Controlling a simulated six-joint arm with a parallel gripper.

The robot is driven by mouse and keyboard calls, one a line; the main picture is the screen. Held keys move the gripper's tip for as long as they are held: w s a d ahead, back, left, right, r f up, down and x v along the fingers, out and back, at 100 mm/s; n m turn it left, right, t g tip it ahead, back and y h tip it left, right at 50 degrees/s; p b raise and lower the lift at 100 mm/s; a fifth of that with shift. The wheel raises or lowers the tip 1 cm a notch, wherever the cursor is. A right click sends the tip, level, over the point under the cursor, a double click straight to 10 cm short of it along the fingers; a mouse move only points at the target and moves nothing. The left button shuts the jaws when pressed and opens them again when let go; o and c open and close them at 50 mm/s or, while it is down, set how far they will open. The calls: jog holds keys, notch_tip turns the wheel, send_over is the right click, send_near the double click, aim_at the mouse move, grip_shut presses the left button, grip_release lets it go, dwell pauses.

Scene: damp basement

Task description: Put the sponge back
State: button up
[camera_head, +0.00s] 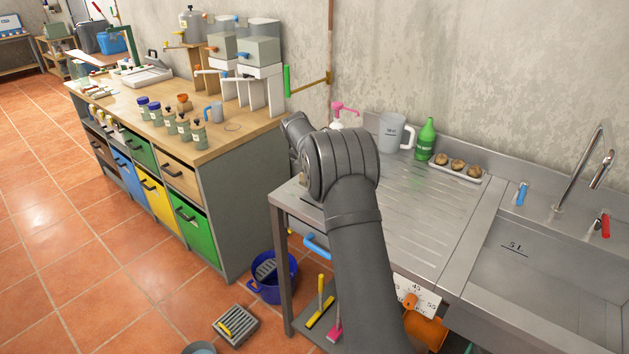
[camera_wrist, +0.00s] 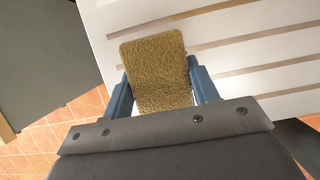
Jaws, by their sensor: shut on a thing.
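The sponge (camera_wrist: 155,68) is a rough, yellow-brown block in the wrist view. My gripper (camera_wrist: 160,80) is shut on it, with one blue finger on each side. The sponge's outer end sticks out past the fingertips. Behind it in the wrist view is a pale, grooved surface (camera_wrist: 255,65), which looks like the draining board (camera_head: 425,220) of the sink unit. I cannot tell how far the sponge is above it. In the head view my arm hides the gripper and the sponge.
The sink basin (camera_head: 560,275) is right. A workbench (camera_head: 235,140) stands left, across a gap.

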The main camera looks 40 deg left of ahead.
jog(key=shift+f, duration=1.3)
jog(key=shift+f, duration=0.15)
jog(key=o, duration=1.3)
jog(key=v, duration=1.2)
jog(key=shift+w, duration=0.1)
jog(key=x, duration=1.2)
jog(key=shift+r, duration=2)
